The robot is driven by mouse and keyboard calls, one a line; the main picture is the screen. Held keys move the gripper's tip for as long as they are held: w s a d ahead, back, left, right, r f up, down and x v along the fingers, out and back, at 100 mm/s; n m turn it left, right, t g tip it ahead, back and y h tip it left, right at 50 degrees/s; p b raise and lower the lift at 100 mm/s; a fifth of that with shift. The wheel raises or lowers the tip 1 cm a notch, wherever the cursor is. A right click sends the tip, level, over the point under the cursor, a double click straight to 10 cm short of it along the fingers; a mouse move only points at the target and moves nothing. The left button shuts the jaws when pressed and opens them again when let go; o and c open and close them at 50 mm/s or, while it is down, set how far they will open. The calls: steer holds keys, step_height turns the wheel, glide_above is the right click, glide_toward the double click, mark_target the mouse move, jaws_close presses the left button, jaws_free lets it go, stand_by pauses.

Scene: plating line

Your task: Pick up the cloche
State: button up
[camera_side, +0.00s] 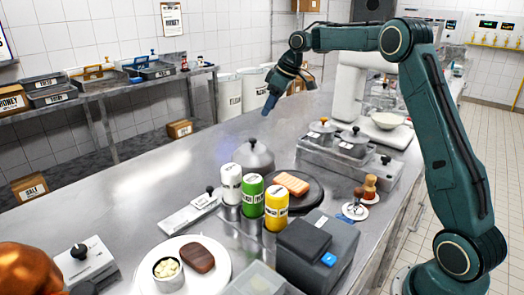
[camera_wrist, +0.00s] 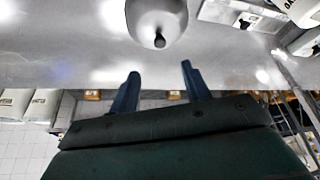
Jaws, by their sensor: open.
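The cloche (camera_side: 254,158) is a grey metal dome with a small dark knob on top. It stands on the steel counter behind the shaker bottles, which hide a little of its lower front. In the wrist view the cloche (camera_wrist: 157,16) is at the top centre, cut by the frame's upper edge, with its knob pointing down the picture. My gripper (camera_side: 268,106) is above the counter, up and behind the cloche and apart from it. In the wrist view my gripper (camera_wrist: 160,70) shows two blue fingers spread apart with nothing between them.
White, green and yellow shakers (camera_side: 250,195) stand just in front of the cloche. A dark round board (camera_side: 312,198) with a pinkish-orange block is to their right. Lidded pots (camera_side: 352,142) sit in a steel unit farther right. The counter left of the cloche (camera_side: 150,175) is bare.

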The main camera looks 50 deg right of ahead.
glide_above(253, 139)
steer(key=s+d, duration=0.1)
steer(key=s, duration=0.2)
steer(key=f, duration=0.7)
steer(key=shift+w+d, duration=0.1)
steer(key=shift+w, duration=0.15)
steer(key=shift+x, duration=2.55)
steer(key=shift+r, duration=0.1)
jaws_close()
